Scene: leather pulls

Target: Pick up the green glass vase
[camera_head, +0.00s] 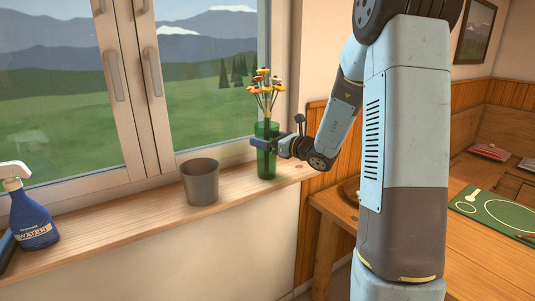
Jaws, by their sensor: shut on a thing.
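The green glass vase (265,164) stands upright at the right end of the wooden windowsill, close to the window. It holds several orange, yellow and white flowers (264,86) on thin stems. My gripper (264,142) reaches in from the right and is shut around the upper part of the vase. A dark finger shows across the front of the vase; the far finger is hard to make out. The vase's base appears at sill level, and I cannot tell if it touches.
A grey pot (200,182) stands on the windowsill (150,220) left of the vase. A blue spray bottle (32,215) is at the far left. The window frame (125,90) is behind. A wooden table (335,208) with a green mat (495,212) is at right.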

